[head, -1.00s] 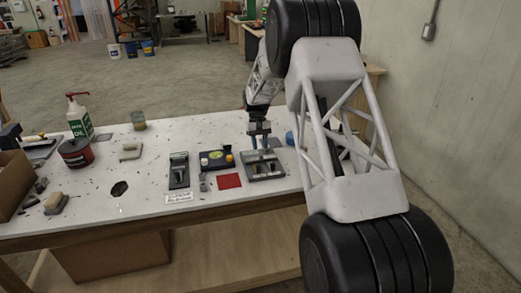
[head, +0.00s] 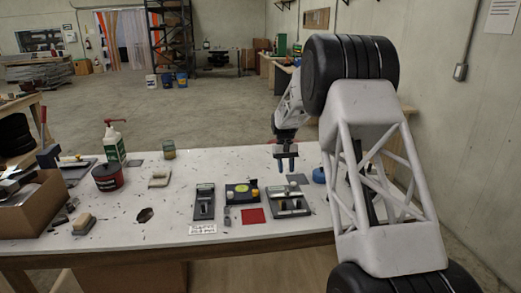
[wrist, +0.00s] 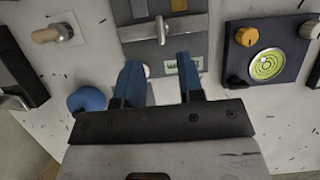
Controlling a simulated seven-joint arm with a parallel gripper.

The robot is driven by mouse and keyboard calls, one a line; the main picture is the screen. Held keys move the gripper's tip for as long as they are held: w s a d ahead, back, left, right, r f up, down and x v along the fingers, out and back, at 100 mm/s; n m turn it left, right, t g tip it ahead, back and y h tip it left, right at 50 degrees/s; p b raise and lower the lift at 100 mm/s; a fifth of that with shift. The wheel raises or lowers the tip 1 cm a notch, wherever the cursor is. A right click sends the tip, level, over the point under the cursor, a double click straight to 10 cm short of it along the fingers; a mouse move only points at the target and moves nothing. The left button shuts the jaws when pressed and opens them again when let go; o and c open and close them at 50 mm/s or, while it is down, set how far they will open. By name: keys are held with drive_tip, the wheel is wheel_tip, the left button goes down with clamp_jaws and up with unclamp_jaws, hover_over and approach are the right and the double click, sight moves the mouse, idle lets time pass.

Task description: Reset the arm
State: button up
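My gripper (head: 286,164) hangs above the workbench at the right, its blue fingers pointing down. In the wrist view my gripper (wrist: 160,82) has its two fingers apart with nothing held between them. Below and beyond it is a grey metal plate fixture (wrist: 170,38) with a bar handle and a small label. That fixture also lies on the bench in the head view (head: 300,210), a little nearer the camera than the fingers. The fingers appear clear of it.
A dark panel (head: 248,188) with a yellow-green dial (wrist: 267,66), a red square (head: 253,216) and a black device (head: 204,203) lie left of the fixture. A blue round item (head: 319,175) is close right. A red tin (head: 107,178), pump bottle (head: 114,145) and cardboard box (head: 32,210) stand farther left.

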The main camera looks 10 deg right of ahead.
drive_tip(key=s+a+r+t, duration=0.2)
drive_tip(key=s+r, duration=0.7)
drive_tip(key=s, duration=0.5)
drive_tip(key=s+a+r+t, duration=0.1)
drive_tip(key=s+a+r, duration=0.1)
drive_tip(key=s+r, duration=1)
drive_tip(key=s+a+f+t, duration=0.1)
drive_tip(key=s+f+t, duration=0.1)
drive_tip(key=s, duration=1.5)
drive_tip(key=s+a+f+t, duration=0.1)
drive_tip(key=s+f, duration=0.4)
drive_tip(key=s, duration=1.1)
drive_tip(key=shift+s+t, duration=0.35)
drive_tip(key=shift+t, duration=0.15)
